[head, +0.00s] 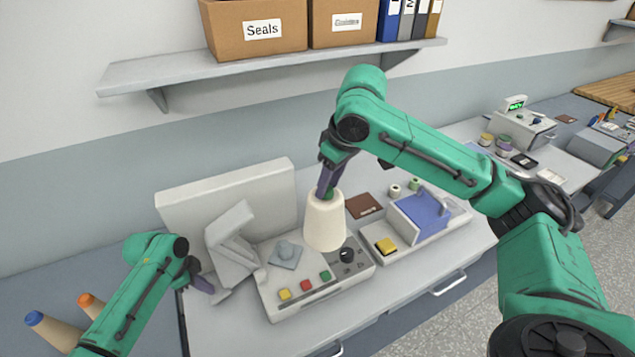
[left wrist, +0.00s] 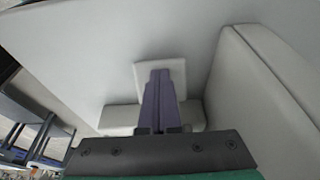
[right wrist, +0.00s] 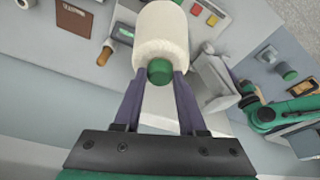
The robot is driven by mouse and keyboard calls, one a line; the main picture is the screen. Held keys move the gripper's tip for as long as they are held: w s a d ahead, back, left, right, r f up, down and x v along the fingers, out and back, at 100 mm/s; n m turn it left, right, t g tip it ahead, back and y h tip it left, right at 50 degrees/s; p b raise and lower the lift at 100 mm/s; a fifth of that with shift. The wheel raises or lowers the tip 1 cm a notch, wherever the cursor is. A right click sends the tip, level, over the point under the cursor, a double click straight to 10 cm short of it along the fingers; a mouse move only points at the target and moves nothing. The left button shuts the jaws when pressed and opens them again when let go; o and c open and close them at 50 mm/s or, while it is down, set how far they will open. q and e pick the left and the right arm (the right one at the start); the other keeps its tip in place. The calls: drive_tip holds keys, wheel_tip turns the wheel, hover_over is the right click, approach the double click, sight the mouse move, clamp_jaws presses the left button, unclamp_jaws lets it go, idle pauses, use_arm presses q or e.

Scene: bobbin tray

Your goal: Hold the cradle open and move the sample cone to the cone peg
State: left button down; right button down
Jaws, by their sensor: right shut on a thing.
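The sample cone (head: 325,222), cream with a green end, hangs upright above the console. My right gripper (head: 327,193) is shut on its green top; the right wrist view shows the cone (right wrist: 162,38) between the fingers (right wrist: 158,85). The grey cradle (head: 232,245) has a raised, slanted arm and stands at the console's left end. My left gripper (head: 205,285) is low beside it; in the left wrist view its fingers (left wrist: 160,75) are together before a pale square tab (left wrist: 175,67). Contact there is unclear.
The console (head: 318,292) has coloured buttons and a black knob. A tray with a blue block (head: 425,210) stands to its right. Two cones (head: 55,332) with blue and orange tips are at the lower left. A shelf (head: 270,66) hangs above.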

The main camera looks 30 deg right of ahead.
use_arm(q)
drive_tip(key=shift+r, duration=2.85)
wheel_tip(320, 180, up, 5)
drive_tip(key=shift+r, duration=0.1)
